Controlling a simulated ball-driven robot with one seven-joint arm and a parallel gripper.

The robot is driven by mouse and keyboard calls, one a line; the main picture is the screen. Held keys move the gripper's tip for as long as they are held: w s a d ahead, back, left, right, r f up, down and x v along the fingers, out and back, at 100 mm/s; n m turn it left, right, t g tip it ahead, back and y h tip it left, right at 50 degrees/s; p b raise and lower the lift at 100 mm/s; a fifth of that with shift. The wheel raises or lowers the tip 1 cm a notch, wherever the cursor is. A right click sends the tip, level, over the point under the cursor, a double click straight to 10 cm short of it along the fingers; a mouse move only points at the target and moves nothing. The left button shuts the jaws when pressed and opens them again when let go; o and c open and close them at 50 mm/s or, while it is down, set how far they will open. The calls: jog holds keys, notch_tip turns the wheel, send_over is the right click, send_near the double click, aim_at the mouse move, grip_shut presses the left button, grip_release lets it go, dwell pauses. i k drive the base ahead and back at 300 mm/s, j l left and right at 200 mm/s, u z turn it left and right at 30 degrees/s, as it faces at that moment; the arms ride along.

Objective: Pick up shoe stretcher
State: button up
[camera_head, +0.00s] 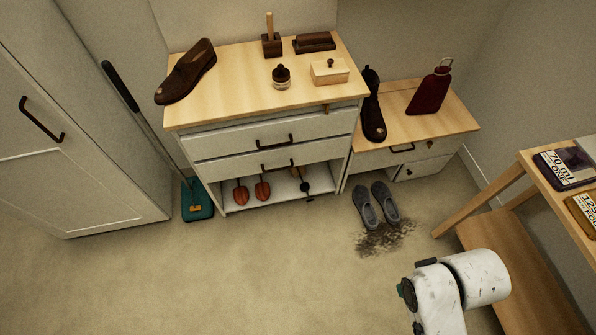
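The low open shelf (285,203) under the drawers of the white cabinet holds several small items. Two reddish-brown, shoe-shaped pieces (241,192) lie side by side at its left. To their right is a dark item with a thin rod (305,186), leaning at the shelf's front. I cannot tell for sure which of these is the shoe stretcher; they are small in the picture. White links of my arm show at the bottom right, well away from the shelf. My gripper itself does not show.
A brown shoe (188,75), brushes and a box (330,71) stand on the cabinet top. A lower cabinet (425,120) holds a dark shoe and red bottle. Grey shoes (376,206) lie on the floor by a dirt patch. A teal dustpan (197,201) stands left. The middle floor is clear.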

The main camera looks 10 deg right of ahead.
aim_at(304, 187)
jog(key=i+l, duration=0.35)
jog(key=i, duration=0.2)
jog(key=i+l, duration=0.75)
jog(key=i, duration=0.3)
jog(key=u, duration=0.05)
